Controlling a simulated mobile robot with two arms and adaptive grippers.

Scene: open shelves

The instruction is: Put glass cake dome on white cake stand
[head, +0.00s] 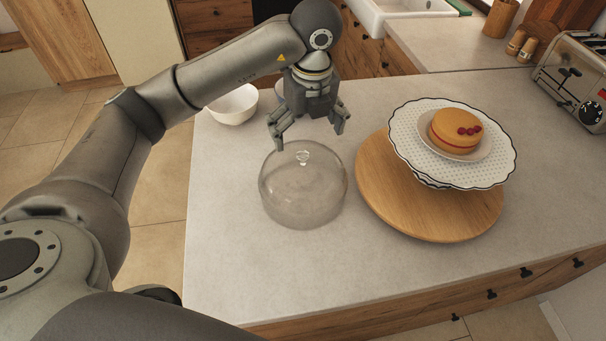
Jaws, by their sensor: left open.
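The clear glass cake dome (302,190) with a small knob on top rests on the grey counter, left of the cake stand. The white cake stand (408,140) has a dark scalloped rim and stands on a round wooden board. A small layered cake (455,131) with red berries sits on a plate on the stand. My left gripper (309,137) is open and empty, pointing down above the dome's knob. It looks apart from the knob, though the exact gap is hard to judge. My right gripper is not in view.
The round wooden board (430,222) lies under the stand. A white bowl (233,106) is at the counter's left edge, behind my left arm. A toaster (575,80) stands at the far right. The counter (228,265) is clear in front of the dome.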

